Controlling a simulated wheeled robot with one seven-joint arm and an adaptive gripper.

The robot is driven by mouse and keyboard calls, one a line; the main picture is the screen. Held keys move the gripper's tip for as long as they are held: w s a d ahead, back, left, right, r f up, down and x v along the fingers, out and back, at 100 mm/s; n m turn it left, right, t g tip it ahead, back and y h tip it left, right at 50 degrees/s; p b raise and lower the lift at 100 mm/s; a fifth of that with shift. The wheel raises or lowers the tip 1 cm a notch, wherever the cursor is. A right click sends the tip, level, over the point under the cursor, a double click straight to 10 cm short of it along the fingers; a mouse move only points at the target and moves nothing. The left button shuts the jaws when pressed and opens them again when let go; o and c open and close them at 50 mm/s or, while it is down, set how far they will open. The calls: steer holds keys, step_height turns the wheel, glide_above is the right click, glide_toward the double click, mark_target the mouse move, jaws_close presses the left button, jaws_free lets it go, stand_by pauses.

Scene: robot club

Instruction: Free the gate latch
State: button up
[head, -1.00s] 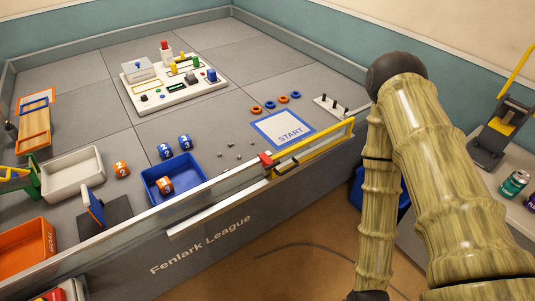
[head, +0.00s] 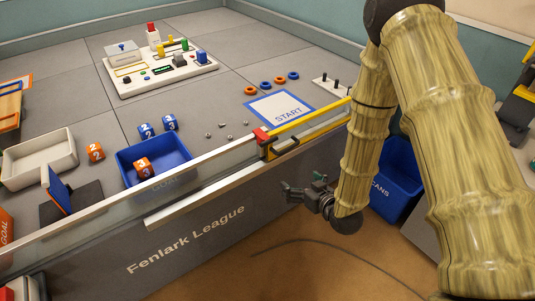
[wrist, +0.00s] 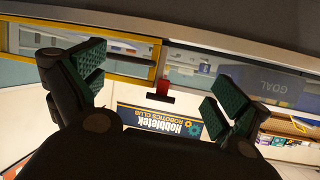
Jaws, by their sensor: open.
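The red gate latch (head: 262,135) sits at the left end of the yellow-framed gate (head: 315,122), on the table's front wall. A dark handle-like piece (head: 285,146) is on the gate just right of it. In the wrist view the red latch (wrist: 163,88) shows between my fingers, beyond them, with a dark bar below it. The yellow gate frame (wrist: 125,67) runs to its left. My gripper (head: 286,191) is open and empty, in front of the wall, below and slightly right of the latch, apart from it.
A clear rail with a pale strip (head: 205,188) continues left of the latch. Behind it are a blue bin (head: 180,155), numbered cubes and a START mat (head: 282,108). Floor before the wall is mostly clear.

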mark_target(267, 139)
steer(key=w+a+r+n+y+b, duration=0.1)
steer(key=w+a+r, duration=0.1)
steer(key=w, duration=0.3)
steer(key=w+a+r+t+y+b, duration=0.1)
steer(key=w+a+r+b, duration=0.1)
steer(key=w+a, duration=0.2)
steer(key=w+a+r+n+t+y+b, duration=0.1)
steer(key=w+a+r+y, duration=0.1)
steer(key=w+a, duration=0.3)
steer(key=shift+w+n+b, duration=0.3)
steer(key=shift+w+b, duration=0.05)
steer(key=shift+b, duration=0.05)
steer(key=c, duration=1.5)
